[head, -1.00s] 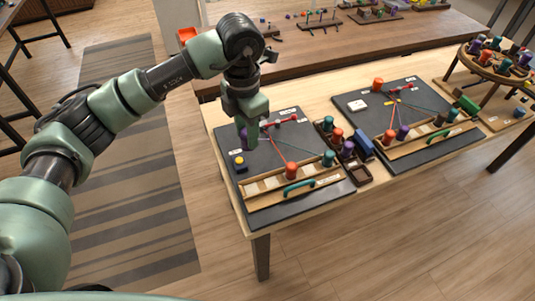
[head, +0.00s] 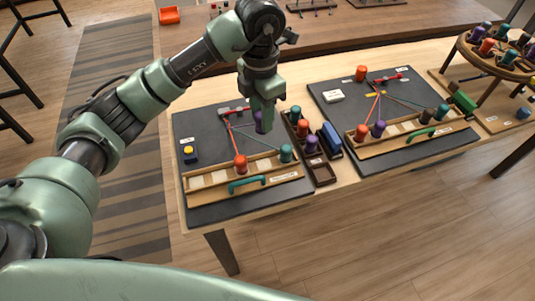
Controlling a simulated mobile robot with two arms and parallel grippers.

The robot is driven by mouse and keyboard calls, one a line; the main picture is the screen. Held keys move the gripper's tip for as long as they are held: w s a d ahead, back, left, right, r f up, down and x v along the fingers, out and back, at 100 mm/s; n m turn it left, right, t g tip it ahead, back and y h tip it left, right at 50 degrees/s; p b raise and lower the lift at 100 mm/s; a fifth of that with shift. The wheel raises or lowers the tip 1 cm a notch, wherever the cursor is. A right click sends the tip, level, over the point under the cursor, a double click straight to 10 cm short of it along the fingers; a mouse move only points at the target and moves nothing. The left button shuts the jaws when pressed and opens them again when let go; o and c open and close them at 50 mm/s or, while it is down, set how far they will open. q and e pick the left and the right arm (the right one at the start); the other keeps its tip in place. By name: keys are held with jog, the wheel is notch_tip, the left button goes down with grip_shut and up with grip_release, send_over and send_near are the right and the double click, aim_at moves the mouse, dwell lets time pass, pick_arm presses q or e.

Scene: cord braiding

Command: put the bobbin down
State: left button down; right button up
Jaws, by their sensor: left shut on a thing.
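My left gripper (head: 262,112) is shut on a purple bobbin (head: 259,124) and holds it over the right back part of the left black mat (head: 205,132). The fingers partly hide the bobbin. On this mat, a wooden rack (head: 210,180) with pale slots and a teal handle (head: 247,184) carries a red bobbin (head: 240,165) and a teal bobbin (head: 285,153). Cords run from these bobbins towards a grey and red holder (head: 233,110) at the back. Whether the purple bobbin touches anything beneath it I cannot tell. My right gripper is not in view.
A dark tray (head: 323,174) with several bobbins and a blue block (head: 331,138) stands just right of the mat. A yellow button (head: 188,150) sits at the mat's left. A second mat (head: 400,160) with a similar rack lies further right.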

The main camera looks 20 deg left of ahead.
pick_arm(q)
notch_tip(320, 180, down, 5)
jog(key=shift+r+p, duration=0.1)
jog(key=shift+p, duration=0.25)
notch_tip(320, 180, down, 6)
jog(key=shift+d+r+p, duration=0.1)
jog(key=shift+p, duration=0.35)
notch_tip(320, 180, down, 4)
jog(key=shift+w+r+p, duration=0.1)
jog(key=shift+p, duration=0.25)
jog(key=shift+f+b, duration=0.4)
jog(key=shift+f, duration=0.05)
jog(key=c, duration=1)
grip_release()
jog(key=shift+c, duration=0.2)
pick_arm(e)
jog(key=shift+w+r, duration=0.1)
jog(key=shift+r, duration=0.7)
pick_arm(q)
jog(key=shift+r, duration=0.1)
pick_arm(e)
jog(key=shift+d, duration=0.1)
